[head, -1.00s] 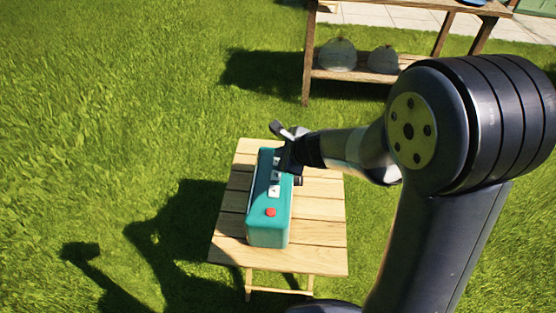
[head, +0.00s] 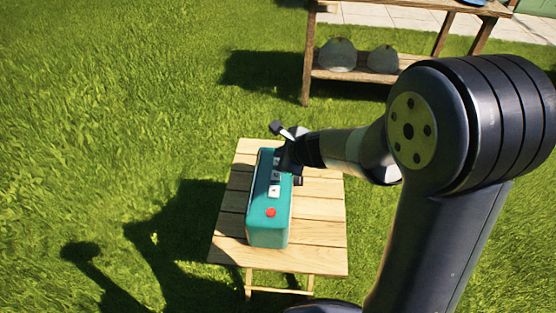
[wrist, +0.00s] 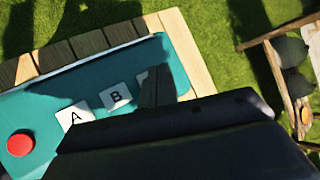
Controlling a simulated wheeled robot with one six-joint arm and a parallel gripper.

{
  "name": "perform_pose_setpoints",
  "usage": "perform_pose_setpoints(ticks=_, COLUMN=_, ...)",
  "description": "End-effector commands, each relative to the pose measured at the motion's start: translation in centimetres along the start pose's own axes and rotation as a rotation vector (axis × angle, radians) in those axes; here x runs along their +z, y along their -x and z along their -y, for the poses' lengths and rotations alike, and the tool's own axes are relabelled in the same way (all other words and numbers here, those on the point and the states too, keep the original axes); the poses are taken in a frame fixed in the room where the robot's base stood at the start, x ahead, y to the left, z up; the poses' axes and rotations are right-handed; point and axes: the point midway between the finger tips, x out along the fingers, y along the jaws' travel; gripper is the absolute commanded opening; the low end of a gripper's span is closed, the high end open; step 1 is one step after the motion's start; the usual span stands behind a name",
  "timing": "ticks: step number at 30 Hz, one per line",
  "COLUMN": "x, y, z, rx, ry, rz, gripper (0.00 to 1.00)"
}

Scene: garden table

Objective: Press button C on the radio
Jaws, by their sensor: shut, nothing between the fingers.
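The teal radio (head: 268,232) stands on a small wooden table. Its top carries a red button (head: 271,212) and a row of white lettered buttons. In the wrist view, button A (wrist: 72,117) and button B (wrist: 116,96) are readable. A third white button (wrist: 143,76), beyond B, is mostly covered by my gripper, and its letter cannot be read. My gripper (wrist: 155,86) is shut and empty, with its tips over that third button. I cannot tell whether the tips touch it.
The slatted table (head: 320,232) has bare boards right of the radio. A wooden shelf unit (head: 340,76) with two grey rounded objects stands behind on the grass. Open grass lies to the left.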

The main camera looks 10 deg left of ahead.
Motion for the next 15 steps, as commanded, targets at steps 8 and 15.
perform_pose_setpoints(ticks=8, x=-0.36, y=-0.50, z=-0.36, rx=0.000, ry=0.000, rz=0.000, gripper=0.00)
perform_pose_setpoints(ticks=15, x=-0.42, y=-0.57, z=-0.41, rx=0.000, ry=0.001, rz=0.000, gripper=0.00)
